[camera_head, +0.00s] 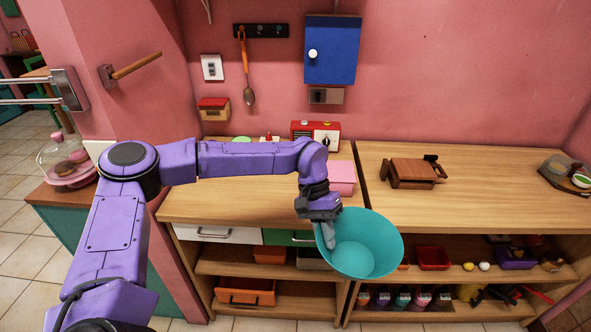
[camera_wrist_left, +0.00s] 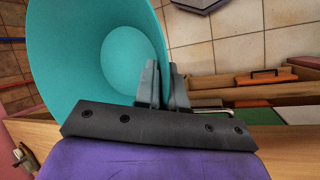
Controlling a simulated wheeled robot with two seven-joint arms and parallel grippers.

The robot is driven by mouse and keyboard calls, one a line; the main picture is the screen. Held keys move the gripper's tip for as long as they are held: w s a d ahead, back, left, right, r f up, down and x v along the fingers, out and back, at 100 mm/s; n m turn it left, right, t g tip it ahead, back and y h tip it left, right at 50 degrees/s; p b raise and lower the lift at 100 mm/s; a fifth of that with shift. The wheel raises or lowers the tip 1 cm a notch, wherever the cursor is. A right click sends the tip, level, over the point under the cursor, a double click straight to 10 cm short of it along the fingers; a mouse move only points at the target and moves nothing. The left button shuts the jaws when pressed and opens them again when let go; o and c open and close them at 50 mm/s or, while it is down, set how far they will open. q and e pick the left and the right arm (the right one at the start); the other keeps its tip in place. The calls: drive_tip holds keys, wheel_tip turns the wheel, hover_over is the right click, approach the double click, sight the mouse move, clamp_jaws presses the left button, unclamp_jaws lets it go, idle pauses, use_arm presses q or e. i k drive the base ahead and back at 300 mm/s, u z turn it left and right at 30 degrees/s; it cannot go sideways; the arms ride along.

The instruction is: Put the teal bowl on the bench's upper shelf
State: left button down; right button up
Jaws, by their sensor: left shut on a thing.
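The teal bowl (camera_head: 368,243) hangs in the air in front of the bench, tilted with its open side toward the head camera. My left gripper (camera_head: 327,232) is shut on the bowl's left rim. In the left wrist view the bowl (camera_wrist_left: 95,45) fills the upper left, with its wall between the fingers of the gripper (camera_wrist_left: 164,85). The bench (camera_head: 450,190) has a wooden top and open shelves below. The upper shelf (camera_head: 456,272) is partly hidden behind the bowl. My right gripper is not in view.
The upper shelf holds a red tray (camera_head: 433,258), small balls and a purple container (camera_head: 514,258) at right. Jars and tools stand on the lower shelf. A wooden block-like object (camera_head: 407,172) and a pink box (camera_head: 341,178) stand on the top. An orange crate (camera_head: 245,291) sits lower left.

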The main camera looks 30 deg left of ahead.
sight(228, 251)
drive_tip(key=u, duration=0.1)
drive_tip(key=i, duration=0.7)
drive_tip(key=u, duration=1.5)
